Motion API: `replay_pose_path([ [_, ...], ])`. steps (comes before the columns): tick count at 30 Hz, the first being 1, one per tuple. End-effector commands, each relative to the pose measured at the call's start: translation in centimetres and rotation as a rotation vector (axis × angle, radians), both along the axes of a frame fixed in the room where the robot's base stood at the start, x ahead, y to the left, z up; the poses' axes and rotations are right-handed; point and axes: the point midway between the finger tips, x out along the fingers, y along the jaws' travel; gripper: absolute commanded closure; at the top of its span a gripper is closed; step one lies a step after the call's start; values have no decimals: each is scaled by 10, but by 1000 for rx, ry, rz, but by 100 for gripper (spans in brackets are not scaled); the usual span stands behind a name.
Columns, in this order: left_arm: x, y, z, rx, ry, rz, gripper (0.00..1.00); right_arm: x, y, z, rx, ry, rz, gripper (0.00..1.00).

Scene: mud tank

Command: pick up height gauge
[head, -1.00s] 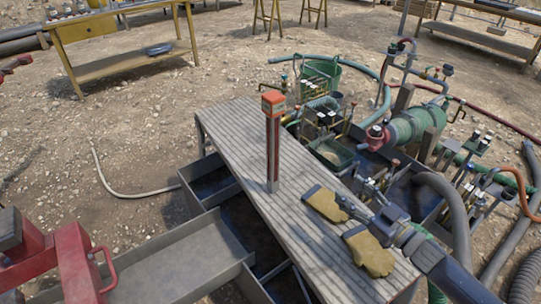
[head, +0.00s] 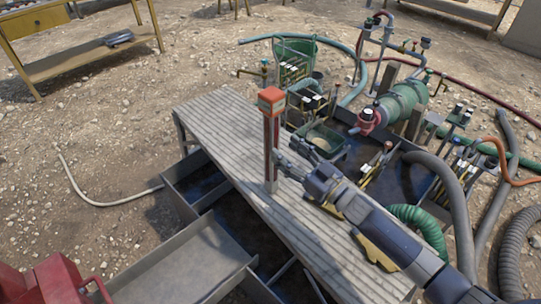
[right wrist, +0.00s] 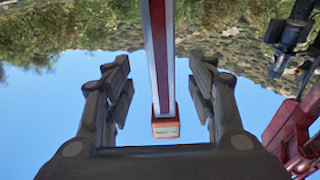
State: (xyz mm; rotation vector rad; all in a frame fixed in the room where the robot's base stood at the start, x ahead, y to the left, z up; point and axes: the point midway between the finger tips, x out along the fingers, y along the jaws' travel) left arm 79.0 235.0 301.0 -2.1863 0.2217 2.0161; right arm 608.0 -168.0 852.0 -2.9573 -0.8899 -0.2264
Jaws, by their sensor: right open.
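The height gauge (head: 271,150) stands upright on the grey slatted table (head: 215,120). It is a tall, thin red and grey post with an orange-red block on top. My right gripper (head: 281,162) is close against the right side of the post in the head view, its arm reaching in from the lower right. In the right wrist view the open fingers (right wrist: 160,85) stand on either side of the gauge post (right wrist: 158,50), with a visible gap on each side. My left gripper is not in view.
Yellow work gloves (head: 378,252) lie on the table, partly hidden beneath my right arm. Metal troughs (head: 180,262) run along the table's left side. Hoses, a green pump (head: 400,103) and a green bucket (head: 296,52) crowd the right and back. The table's far left end is clear.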

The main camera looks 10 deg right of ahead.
Motion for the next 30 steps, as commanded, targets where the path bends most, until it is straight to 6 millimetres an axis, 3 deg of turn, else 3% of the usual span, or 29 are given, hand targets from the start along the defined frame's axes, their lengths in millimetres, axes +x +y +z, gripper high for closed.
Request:
replay_pose_path([
  [5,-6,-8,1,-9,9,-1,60,10,8,2,0,0,1,48],
  [15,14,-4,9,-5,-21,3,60,47,33,10,1,-1,0,48],
  [24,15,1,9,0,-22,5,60,51,36,9,-2,0,1,48],
  [26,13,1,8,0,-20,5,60,51,36,9,-2,0,1,60],
  [30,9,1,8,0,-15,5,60,51,36,9,-2,0,1,91],
])
